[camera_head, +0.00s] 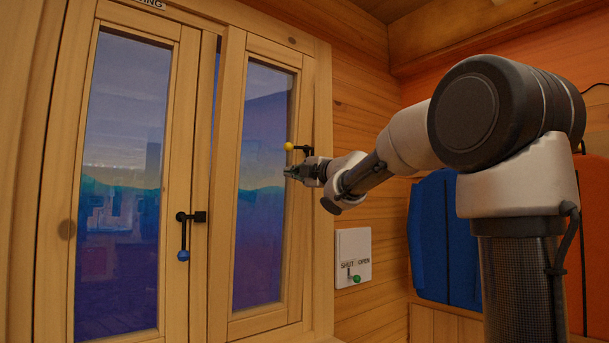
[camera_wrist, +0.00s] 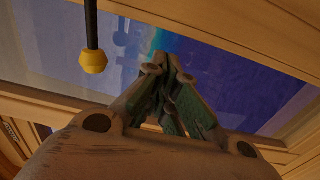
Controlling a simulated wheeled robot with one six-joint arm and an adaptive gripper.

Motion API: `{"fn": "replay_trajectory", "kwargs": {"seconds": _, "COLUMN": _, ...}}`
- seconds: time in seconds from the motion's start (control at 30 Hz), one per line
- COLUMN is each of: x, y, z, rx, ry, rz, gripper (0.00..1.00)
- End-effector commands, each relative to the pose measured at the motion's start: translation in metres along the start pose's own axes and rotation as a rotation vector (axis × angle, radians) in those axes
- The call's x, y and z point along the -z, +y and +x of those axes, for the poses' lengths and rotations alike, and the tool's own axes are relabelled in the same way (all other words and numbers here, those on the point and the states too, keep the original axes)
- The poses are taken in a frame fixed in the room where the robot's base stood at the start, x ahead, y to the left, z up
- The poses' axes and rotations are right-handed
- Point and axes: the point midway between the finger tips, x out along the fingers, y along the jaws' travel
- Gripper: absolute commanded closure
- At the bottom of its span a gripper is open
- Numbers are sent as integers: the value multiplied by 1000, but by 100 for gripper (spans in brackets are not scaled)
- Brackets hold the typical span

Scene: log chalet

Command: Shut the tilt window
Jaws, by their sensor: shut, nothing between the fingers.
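The window has two wooden-framed glass sashes. The right sash (camera_head: 232,190) stands out from the frame, with a narrow gap (camera_head: 217,70) beside its upper left edge, so it looks tilted in. Its black handle (camera_head: 305,149) ends in a yellow knob (camera_head: 289,146), which also shows in the wrist view (camera_wrist: 93,62). The left sash (camera_head: 178,150) looks closed and has a black handle with a blue knob (camera_head: 183,255). My gripper (camera_head: 288,172) is shut and empty, in front of the right sash just below the yellow knob. In the wrist view its fingertips (camera_wrist: 166,67) meet before the glass; contact cannot be told.
A white wall plate (camera_head: 352,245) marked SHUT and OPEN, with a green-knobbed lever (camera_head: 356,278), is right of the window below my arm. A blue panel (camera_head: 445,235) and an orange one (camera_head: 592,200) stand at the right wall. The space before the left sash looks clear.

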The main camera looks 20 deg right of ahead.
Motion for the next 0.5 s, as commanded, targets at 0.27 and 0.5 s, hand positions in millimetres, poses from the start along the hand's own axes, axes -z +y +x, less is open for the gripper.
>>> {"fn": "replay_trajectory", "kwargs": {"seconds": 0.27, "x": 0, "y": 0, "z": 47, "rx": 0, "ry": 0, "rz": -1, "gripper": 100}}
{"fn": "replay_trajectory", "kwargs": {"seconds": 0.5, "x": 0, "y": 0, "z": 60, "rx": 0, "ry": 0, "rz": -1, "gripper": 100}}
